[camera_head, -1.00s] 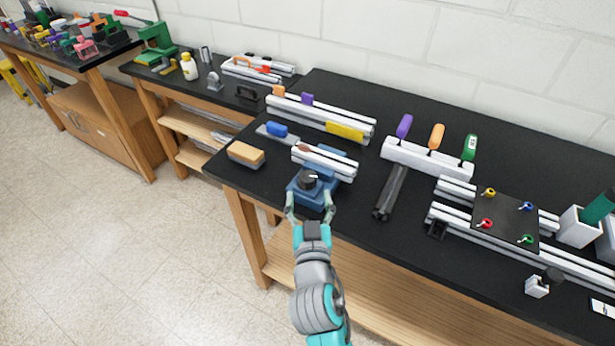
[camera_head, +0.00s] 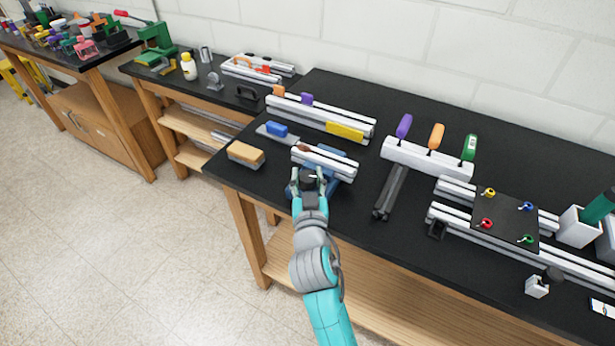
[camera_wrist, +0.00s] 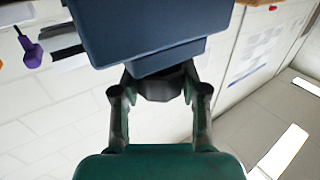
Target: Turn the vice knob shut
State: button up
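The blue vice (camera_head: 337,172) stands near the front edge of the black bench and has a silver extrusion bar (camera_head: 326,162) across it. Its dark round knob (camera_head: 309,177) faces the bench front. My gripper (camera_head: 309,183) is at the knob with one finger on each side. In the wrist view, the blue vice body (camera_wrist: 150,28) fills the top, and the dark knob (camera_wrist: 160,86) lies below it between my fingertips (camera_wrist: 159,80). The tips are close to the knob's sides. Whether they press on it cannot be made out.
A wood-topped brush (camera_head: 246,153) lies left of the vice, and a blue-handled tool (camera_head: 277,129) lies behind it. A dark bar (camera_head: 391,192) and a rack of coloured handles (camera_head: 428,157) are on the right. The bench edge runs just in front of the vice.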

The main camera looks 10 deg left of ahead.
jog(key=c, duration=0.3)
jog(key=shift+a+m+h, duration=0.1)
jog(key=shift+m+h, duration=0.3)
jog(key=shift+h, duration=0.2)
jog(key=shift+m+h, duration=1.4)
jog(key=shift+h, duration=0.8)
jog(key=shift+m+g+h, duration=0.7)
jog(key=shift+m+h, duration=1.3)
jog(key=shift+h, duration=1.3)
jog(key=o, duration=1.2)
jog(key=shift+c, duration=0.2)
